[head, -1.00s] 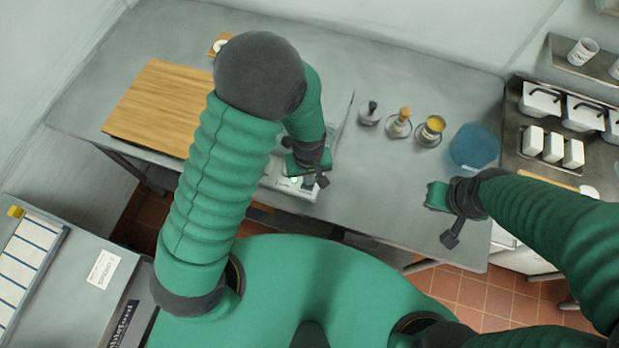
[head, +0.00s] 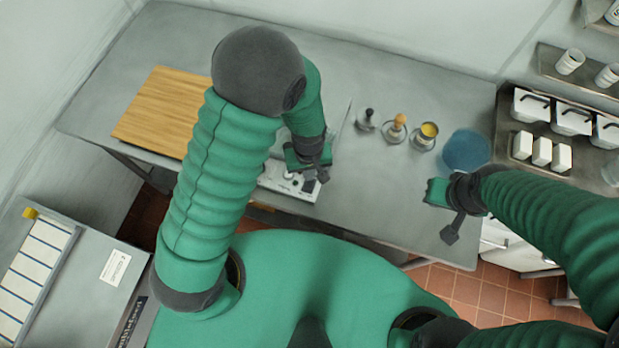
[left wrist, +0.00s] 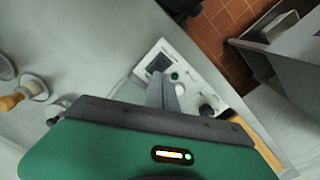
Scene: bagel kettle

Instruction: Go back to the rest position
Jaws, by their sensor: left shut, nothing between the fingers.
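My left gripper (head: 312,181) hangs over the front edge of the grey table, above a white control panel with knobs (head: 280,181). In the left wrist view its fingers (left wrist: 162,92) are together with nothing between them, and the panel (left wrist: 185,75) lies beyond them. My right gripper (head: 452,215) is near the table's front right edge with nothing seen in it. Whether its fingers are open or shut is not clear.
A wooden board (head: 160,112) lies on the table (head: 390,75) at left. Several small tools, including a wooden-handled one (head: 396,128), and a blue round item (head: 466,151) stand right of centre. A shelf with white containers (head: 530,104) is at the right.

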